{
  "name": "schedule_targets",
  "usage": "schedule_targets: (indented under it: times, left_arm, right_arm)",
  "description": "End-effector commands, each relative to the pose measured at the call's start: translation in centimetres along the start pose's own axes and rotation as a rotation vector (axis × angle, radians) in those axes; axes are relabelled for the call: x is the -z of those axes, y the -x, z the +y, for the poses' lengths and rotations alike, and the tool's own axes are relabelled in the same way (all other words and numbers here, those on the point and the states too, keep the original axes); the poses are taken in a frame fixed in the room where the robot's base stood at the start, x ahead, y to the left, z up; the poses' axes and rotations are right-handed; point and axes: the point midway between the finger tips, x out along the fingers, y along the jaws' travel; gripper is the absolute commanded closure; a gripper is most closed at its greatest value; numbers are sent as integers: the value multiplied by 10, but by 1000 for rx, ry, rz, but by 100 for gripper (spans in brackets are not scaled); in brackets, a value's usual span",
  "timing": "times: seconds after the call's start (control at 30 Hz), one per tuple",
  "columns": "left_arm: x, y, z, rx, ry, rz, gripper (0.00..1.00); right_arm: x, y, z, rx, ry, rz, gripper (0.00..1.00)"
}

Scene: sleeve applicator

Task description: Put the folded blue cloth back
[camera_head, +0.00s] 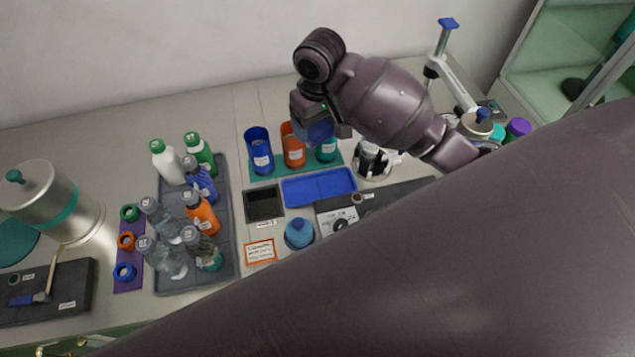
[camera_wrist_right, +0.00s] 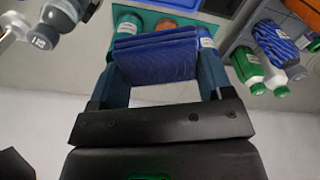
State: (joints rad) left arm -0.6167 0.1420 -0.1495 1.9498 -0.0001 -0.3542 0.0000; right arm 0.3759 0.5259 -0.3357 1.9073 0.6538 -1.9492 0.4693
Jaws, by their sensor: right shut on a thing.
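The folded blue cloth (camera_wrist_right: 155,62) is between the two fingers of my right gripper (camera_wrist_right: 160,72) in the right wrist view, its stacked folds showing. In the head view my right gripper (camera_head: 318,118) is in the air near the back of the table, in front of the orange and teal cups. It is shut on the cloth (camera_head: 320,133), which is partly hidden by the gripper there. A shallow blue tray (camera_head: 320,200) lies on the table below it, with nothing seen in it. My left gripper is not in view.
Blue (camera_head: 258,150), orange (camera_head: 292,150) and teal (camera_head: 326,152) cups stand on a green mat behind the blue tray. A grey tray (camera_head: 225,265) of several bottles is left. A black box (camera_head: 264,204) and a round blue-topped thing (camera_head: 299,233) sit nearby. My arm hides the front right.

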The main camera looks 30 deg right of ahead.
Motion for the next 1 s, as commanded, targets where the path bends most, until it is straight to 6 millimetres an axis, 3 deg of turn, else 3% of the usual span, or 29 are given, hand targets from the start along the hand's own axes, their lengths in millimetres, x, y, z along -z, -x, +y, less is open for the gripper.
schedule_targets:
  times: [0.17,0.7,1.0]
  left_arm:
    - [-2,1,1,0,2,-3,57]
    - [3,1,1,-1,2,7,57]
    - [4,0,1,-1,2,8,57]
  right_arm:
    - [-3,-26,2,1,1,-8,49]
    - [-11,-140,1,1,2,-8,49]
    - [-12,-166,1,1,2,-5,49]
